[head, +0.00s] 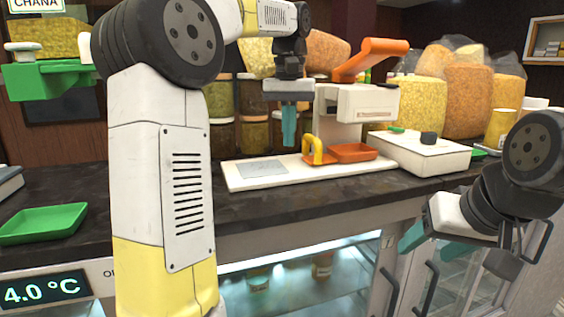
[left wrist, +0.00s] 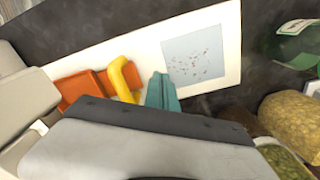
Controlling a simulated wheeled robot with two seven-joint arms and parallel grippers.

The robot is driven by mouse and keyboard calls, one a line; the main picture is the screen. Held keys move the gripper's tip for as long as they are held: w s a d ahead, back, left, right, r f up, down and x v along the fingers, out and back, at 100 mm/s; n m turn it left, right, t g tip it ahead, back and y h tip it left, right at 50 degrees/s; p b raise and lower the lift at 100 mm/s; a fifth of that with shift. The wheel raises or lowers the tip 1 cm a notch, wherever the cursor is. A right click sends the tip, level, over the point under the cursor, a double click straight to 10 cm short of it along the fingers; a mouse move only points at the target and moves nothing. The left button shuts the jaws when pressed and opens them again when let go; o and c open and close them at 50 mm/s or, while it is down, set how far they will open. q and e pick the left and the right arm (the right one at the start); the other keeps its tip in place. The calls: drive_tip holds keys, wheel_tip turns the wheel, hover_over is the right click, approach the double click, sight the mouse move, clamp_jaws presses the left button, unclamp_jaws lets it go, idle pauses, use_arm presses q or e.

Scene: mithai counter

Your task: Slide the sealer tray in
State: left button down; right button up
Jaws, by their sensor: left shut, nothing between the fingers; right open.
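The sealer (head: 355,103) is a white machine with a raised orange lever, standing on a white base plate (head: 240,183). The orange sealer tray (head: 353,152) lies on this plate at the sealer's front, with its yellow handle (head: 314,149) on the left side. The tray (left wrist: 75,88) and handle (left wrist: 122,76) also show in the left wrist view. My left gripper (head: 289,126) points down, shut and empty, just left of the handle and apart from it in the head view. Its teal fingertips show in the left wrist view (left wrist: 162,90). My right gripper (head: 430,243) is open and empty, in front of the counter at right.
A white box-like device (head: 420,155) stands right of the sealer. Jars (head: 222,140) and filled bags (head: 468,98) stand behind. A green tray (head: 42,223) lies at the left. The dark counter front (head: 290,205) is clear. Glass-doored cabinets are below.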

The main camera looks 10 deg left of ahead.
use_arm(q)
wheel_tip(320, 180, up, 7)
idle(0.6)
